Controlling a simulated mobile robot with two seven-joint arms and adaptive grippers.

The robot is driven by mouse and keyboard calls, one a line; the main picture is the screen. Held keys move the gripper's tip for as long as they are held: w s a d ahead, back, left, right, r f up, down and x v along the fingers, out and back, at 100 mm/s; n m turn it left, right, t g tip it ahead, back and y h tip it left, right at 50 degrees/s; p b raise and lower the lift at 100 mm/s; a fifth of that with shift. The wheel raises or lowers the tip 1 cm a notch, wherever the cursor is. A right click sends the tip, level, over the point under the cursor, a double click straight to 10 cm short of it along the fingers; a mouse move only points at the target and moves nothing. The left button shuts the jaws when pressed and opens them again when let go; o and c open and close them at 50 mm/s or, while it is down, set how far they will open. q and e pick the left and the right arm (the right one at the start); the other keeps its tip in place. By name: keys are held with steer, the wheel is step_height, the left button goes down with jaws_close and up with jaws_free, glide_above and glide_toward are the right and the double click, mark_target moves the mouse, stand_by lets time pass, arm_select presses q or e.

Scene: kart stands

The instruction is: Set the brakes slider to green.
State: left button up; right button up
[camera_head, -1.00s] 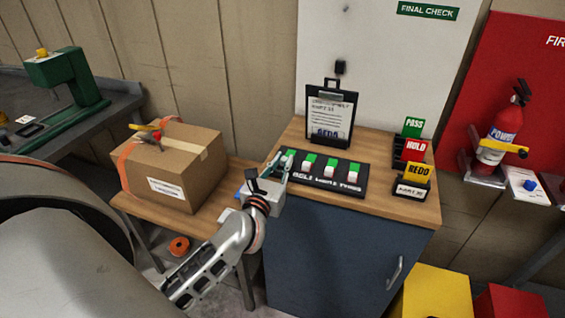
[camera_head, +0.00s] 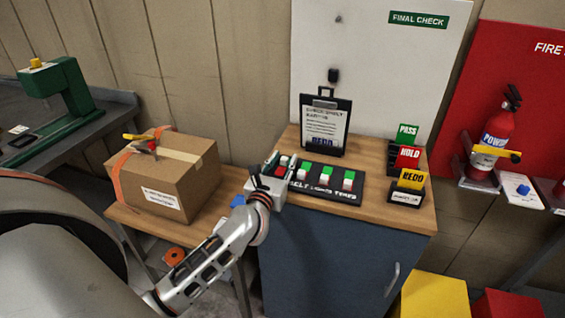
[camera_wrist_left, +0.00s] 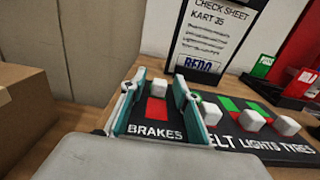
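The black slider panel (camera_head: 327,192) lies on the wooden cabinet top. In the left wrist view, the brakes slider (camera_wrist_left: 160,87) is a white knob at the far end of its slot, with a red patch (camera_wrist_left: 156,110) exposed on the near side above the BRAKES label. The belt (camera_wrist_left: 210,113), lights (camera_wrist_left: 252,120) and tyres (camera_wrist_left: 287,125) knobs sit nearer, with green showing beyond at least lights and tyres. My left gripper (camera_head: 277,166) is open; its teal fingers (camera_wrist_left: 158,80) stand either side of the brakes slot, apart from the knob. My right gripper is not in view.
A clipboard (camera_head: 325,122) stands behind the panel. A cardboard box (camera_head: 168,180) sits on a lower bench at left.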

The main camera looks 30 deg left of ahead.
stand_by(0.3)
arm_select(q)
steer(key=v, duration=1.2)
steer(key=shift+f, duration=0.1)
steer(key=s+d+f+m+h, duration=0.35)
steer(key=d+m, duration=0.25)
steer(key=m, duration=0.7)
steer(key=s+d+f+m+h, duration=0.2)
steer(key=d+f+m+h, duration=0.3)
steer(key=m, duration=0.7)
steer(key=s+d+f+m+g, duration=0.1)
steer(key=s+f+m+g, duration=0.2)
steer(key=f+m, duration=0.6)
steer(key=s+d+f+m+g+y, duration=0.1)
steer(key=s+d+f+m+g, duration=0.1)
steer(key=s+f+m, duration=0.6)
steer(key=shift+d+f+m+g, duration=0.35)
steer(key=shift+f+m+g, duration=0.25)
steer(key=shift+f+g, duration=0.2)
